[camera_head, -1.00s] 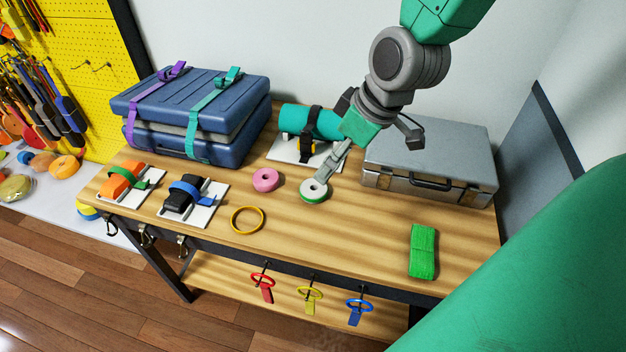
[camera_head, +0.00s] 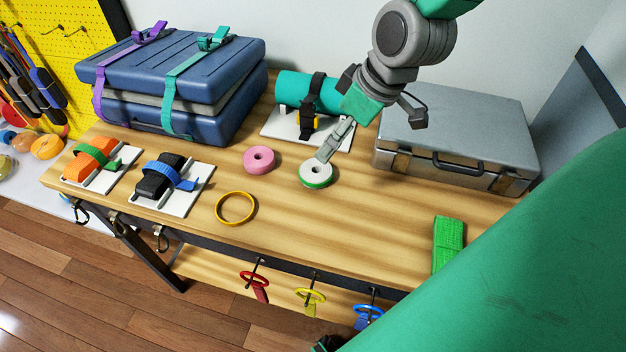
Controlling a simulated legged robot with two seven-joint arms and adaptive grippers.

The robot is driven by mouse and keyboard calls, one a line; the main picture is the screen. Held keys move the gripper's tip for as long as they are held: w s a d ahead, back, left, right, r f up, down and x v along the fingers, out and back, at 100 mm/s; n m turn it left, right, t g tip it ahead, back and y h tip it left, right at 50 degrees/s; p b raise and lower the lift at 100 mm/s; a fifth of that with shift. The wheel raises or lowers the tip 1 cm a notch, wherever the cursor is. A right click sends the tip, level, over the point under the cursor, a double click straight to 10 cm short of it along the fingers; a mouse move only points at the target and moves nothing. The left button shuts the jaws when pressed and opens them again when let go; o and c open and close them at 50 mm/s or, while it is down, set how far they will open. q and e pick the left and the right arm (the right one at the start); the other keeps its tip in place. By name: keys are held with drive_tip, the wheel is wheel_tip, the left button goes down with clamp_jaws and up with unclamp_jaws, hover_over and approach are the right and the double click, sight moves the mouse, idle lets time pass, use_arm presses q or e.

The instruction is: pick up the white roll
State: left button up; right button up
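The white roll (camera_head: 316,174), a small ring with a green outer edge, lies flat on the wooden workbench (camera_head: 290,228) near its middle. My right gripper (camera_head: 326,156) reaches down from the top of the picture. Its grey fingertips are at the far upper edge of the roll and cover a little of it. I cannot tell whether they touch it, or how far apart the fingers are, as they overlap in this view. The roll appears to rest on the bench. My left gripper is not in view.
A pink roll (camera_head: 258,160) lies just left of the white one, with a yellow ring (camera_head: 235,208) in front. A teal cylinder on a stand (camera_head: 295,90) is behind. A grey metal case (camera_head: 460,130) stands to the right and stacked blue cases (camera_head: 180,80) to the left.

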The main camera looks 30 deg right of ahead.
sight(316, 170)
drive_tip(key=x, duration=0.3)
drive_tip(key=b+x, duration=0.1)
drive_tip(key=x, duration=0.5)
drive_tip(key=shift+s+d+f, duration=0.1)
drive_tip(key=shift+s+d, duration=0.05)
drive_tip(key=shift+d, duration=0.2)
drive_tip(key=shift+a+f, duration=0.25)
drive_tip(key=shift+f, duration=0.1)
drive_tip(key=x, duration=0.2)
drive_tip(key=b+x, duration=0.1)
drive_tip(key=x, duration=0.1)
drive_tip(key=shift+w+d+f, duration=0.1)
drive_tip(key=shift+w+f, duration=0.05)
drive_tip(key=shift+w, duration=0.25)
drive_tip(key=shift+d+f, duration=0.1)
drive_tip(key=shift+f, duration=0.05)
drive_tip(key=c, duration=0.8)
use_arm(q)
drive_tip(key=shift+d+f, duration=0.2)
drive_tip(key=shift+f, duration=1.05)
use_arm(e)
drive_tip(key=shift+a, duration=0.2)
drive_tip(key=shift+c, duration=0.3)
